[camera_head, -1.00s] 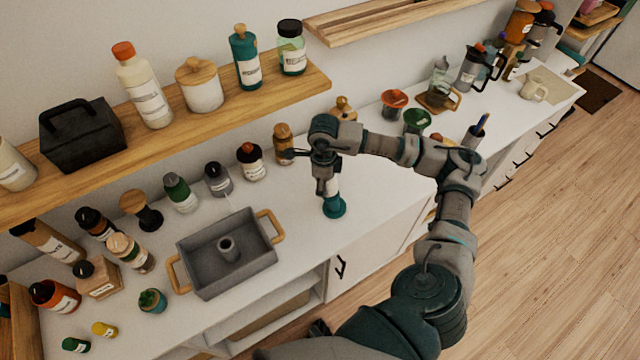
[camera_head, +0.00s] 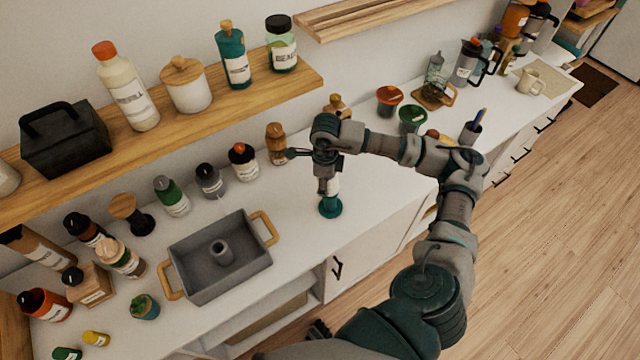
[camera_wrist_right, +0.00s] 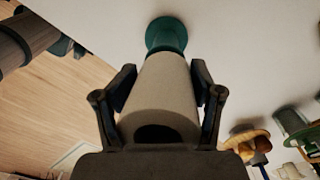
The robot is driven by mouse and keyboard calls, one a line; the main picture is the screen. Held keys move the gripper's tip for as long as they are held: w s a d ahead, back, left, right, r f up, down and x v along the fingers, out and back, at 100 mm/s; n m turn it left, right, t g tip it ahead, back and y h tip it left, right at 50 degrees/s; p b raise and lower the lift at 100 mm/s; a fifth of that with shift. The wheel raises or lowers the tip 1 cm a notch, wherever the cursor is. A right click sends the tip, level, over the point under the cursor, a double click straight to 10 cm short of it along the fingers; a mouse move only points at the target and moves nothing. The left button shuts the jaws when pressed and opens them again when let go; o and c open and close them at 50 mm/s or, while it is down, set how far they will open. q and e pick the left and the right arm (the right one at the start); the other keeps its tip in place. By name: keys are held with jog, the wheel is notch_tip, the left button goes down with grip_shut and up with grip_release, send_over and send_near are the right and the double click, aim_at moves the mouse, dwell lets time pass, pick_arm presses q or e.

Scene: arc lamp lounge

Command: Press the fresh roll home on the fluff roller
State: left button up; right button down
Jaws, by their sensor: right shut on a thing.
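The fresh roll is a pale hollow cylinder (camera_wrist_right: 160,90), and it shows as a short white piece in the head view (camera_head: 333,186). My right gripper (camera_head: 326,176) is shut on it, with one finger on each side in the right wrist view (camera_wrist_right: 160,85). The teal end of the fluff roller (camera_head: 330,208) is on the white counter, directly below the roll. In the wrist view this teal part (camera_wrist_right: 166,34) meets the far end of the roll. I cannot tell whether the roll is fully seated. My left gripper is not in view.
A grey tub (camera_head: 195,287) with wooden handles and a central hollow post stands left of the roller. Several bottles and jars line the counter's back. A wooden shelf (camera_head: 190,114) runs above. The counter right of the roller is clear near its front edge.

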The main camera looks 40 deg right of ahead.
jog(key=shift+s+d+f, duration=0.1)
jog(key=shift+d+f, duration=0.2)
jog(key=shift+d, duration=0.1)
jog(key=shift+a+r, duration=0.2)
jog(key=shift+a, duration=0.5)
jog(key=shift+d+f+b, duration=0.3)
jog(key=shift+d, duration=0.6)
jog(key=shift+s+d+f, duration=0.1)
jog(key=shift+d, duration=0.1)
jog(key=shift+a, duration=0.1)
jog(key=shift+d, duration=0.4)
jog(key=shift+f+b, duration=0.1)
jog(key=shift+b, duration=0.2)
